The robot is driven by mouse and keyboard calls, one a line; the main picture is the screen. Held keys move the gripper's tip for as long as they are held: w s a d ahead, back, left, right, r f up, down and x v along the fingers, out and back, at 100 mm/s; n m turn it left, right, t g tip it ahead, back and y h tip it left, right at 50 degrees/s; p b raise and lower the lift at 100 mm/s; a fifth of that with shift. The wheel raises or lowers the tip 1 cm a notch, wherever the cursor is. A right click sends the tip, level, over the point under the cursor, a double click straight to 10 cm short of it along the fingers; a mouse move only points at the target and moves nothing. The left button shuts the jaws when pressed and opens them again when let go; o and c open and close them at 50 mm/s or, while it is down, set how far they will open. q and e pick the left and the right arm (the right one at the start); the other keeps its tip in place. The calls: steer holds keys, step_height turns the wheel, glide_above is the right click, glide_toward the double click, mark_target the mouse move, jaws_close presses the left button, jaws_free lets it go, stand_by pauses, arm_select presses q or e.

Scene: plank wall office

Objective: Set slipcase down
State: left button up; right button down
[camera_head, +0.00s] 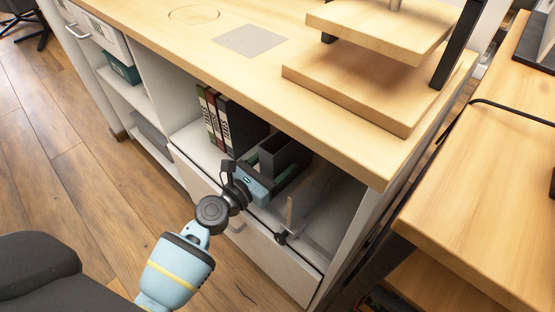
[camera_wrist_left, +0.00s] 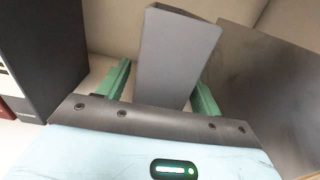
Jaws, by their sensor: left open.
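The slipcase, a plain dark grey upright box (camera_head: 284,156), stands in the open shelf compartment under the wooden counter. In the left wrist view the slipcase (camera_wrist_left: 176,55) rises between the two green fingers, with a gap visible beside it at the left finger. My left gripper (camera_head: 275,168) reaches into the compartment from the front. Its jaws are open around the slipcase, and the gripper body hides the slipcase's lower part. I cannot tell whether its base fully touches the shelf. My right gripper is not in view.
Several upright binders (camera_head: 221,118) stand left of the slipcase, and a dark one (camera_wrist_left: 45,50) is close by in the wrist view. A grey panel (camera_wrist_left: 275,85) is at right. The counter (camera_head: 240,75) overhangs the shelf. A wooden riser (camera_head: 350,92) stands on it.

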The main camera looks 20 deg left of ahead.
arm_select(q)
steer(key=v, duration=1)
steer(key=shift+s, duration=0.4)
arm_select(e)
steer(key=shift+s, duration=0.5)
arm_select(q)
steer(key=shift+a, duration=0.15)
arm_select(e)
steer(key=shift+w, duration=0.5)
arm_select(q)
steer(key=s+d+r+m+g+y+p, duration=0.15)
steer(key=s+m+g+p, duration=0.25)
steer(key=s+m+p, duration=0.7)
steer(key=s+d+r+m+g+y+p, duration=0.1)
steer(key=s+r+m+g+p, duration=0.2)
steer(key=s+m+p, duration=0.9)
steer(key=s+r+m+g+y+p, duration=0.1)
steer(key=s+r+m+p, duration=1)
steer(key=shift+s+r+y, duration=0.15)
steer(key=shift+r+y, duration=0.05)
steer(key=shift+y, duration=0.15)
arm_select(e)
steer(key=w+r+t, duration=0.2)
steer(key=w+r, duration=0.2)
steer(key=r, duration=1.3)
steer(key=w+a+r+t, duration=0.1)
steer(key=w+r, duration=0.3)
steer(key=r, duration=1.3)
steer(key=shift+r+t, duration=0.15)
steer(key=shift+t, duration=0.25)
